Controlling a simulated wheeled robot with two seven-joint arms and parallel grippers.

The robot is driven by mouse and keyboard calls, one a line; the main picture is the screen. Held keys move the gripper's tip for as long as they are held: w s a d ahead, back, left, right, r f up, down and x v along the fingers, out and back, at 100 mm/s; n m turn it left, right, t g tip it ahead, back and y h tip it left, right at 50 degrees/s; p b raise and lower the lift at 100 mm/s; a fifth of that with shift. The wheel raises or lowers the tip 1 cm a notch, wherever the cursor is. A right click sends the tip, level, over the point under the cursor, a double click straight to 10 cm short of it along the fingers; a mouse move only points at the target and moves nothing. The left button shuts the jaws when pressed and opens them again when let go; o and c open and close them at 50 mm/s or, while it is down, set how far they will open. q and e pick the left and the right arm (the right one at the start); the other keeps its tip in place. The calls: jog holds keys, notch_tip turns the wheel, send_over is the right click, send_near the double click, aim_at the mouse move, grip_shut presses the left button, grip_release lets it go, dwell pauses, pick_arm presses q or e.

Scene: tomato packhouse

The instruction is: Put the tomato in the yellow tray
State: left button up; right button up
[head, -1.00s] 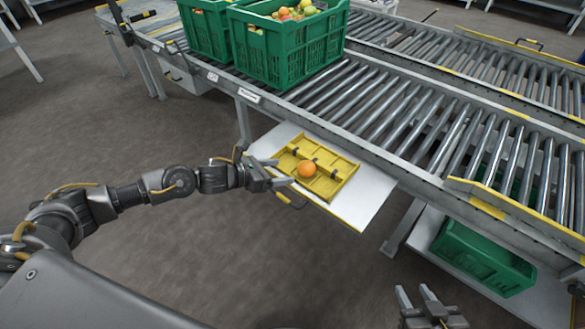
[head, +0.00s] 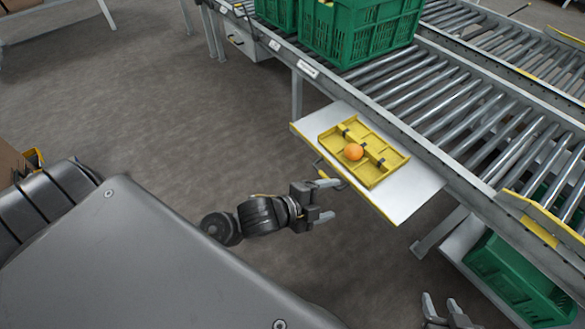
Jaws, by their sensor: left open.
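An orange tomato (head: 354,152) lies in the yellow tray (head: 372,178), near its middle beside the divider. The tray rests on a white side shelf (head: 412,194) attached to the conveyor. My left gripper (head: 330,201) is open and empty, below and left of the tray, just off the shelf's front edge and apart from the tomato. My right gripper (head: 441,306) is at the bottom edge, partly cut off; its two fingers stand apart with nothing between them.
Green crates (head: 360,32) stand on the roller conveyor (head: 450,100) behind the shelf. Another green crate (head: 515,275) sits on a low shelf under the conveyor at right. The floor left of the shelf is clear.

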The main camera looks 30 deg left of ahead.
pick_arm(q)
jog(key=s+a+f+n+g+y, duration=0.1)
jog(key=s+a+n+y, duration=0.3)
jog(key=s+n, duration=0.5)
jog(key=f+n, duration=0.1)
jog(key=n, duration=0.5)
jog(key=shift+a+g, duration=0.4)
jog(key=shift+f, duration=0.1)
pick_arm(e)
jog(key=shift+a+r, duration=0.1)
